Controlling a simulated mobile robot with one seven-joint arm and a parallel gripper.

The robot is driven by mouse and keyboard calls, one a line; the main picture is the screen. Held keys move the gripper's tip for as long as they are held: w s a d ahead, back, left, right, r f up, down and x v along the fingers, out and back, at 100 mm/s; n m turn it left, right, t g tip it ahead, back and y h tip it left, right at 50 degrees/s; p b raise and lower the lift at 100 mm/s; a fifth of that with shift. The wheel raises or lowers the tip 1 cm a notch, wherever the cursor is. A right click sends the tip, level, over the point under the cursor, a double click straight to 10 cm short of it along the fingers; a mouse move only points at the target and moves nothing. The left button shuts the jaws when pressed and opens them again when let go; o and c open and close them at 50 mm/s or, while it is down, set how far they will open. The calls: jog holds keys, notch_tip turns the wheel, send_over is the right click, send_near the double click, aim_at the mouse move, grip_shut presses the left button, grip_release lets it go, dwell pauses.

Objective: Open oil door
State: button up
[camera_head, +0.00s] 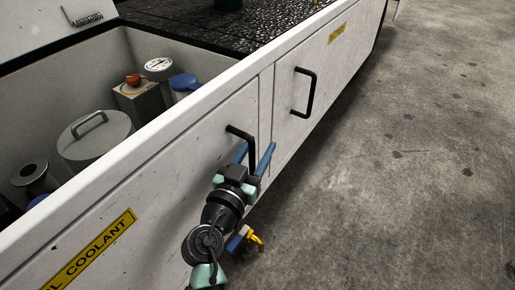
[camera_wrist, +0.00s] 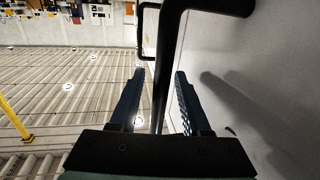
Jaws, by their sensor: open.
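The oil door (camera_head: 165,185) is the white side panel with a yellow label ending in "IL COOLANT" (camera_head: 90,250). It looks shut, flush with the neighbouring panel. Its black bar handle (camera_head: 238,130) is at its right end, partly hidden by my gripper (camera_head: 257,149). My gripper is open, with its blue fingers at the handle. In the wrist view the handle bar (camera_wrist: 169,50) runs down between the two fingers of my gripper (camera_wrist: 160,73), with gaps visible beside it. I cannot tell whether either finger touches it.
A second door (camera_head: 325,70) with a black handle (camera_head: 305,92) adjoins on the right. Behind the oil door is an open bay with a grey lidded canister (camera_head: 97,140), a blue cap (camera_head: 184,83) and a gauge (camera_head: 159,65). Concrete floor (camera_head: 410,170) at right is clear.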

grip_shut()
dwell(1.4)
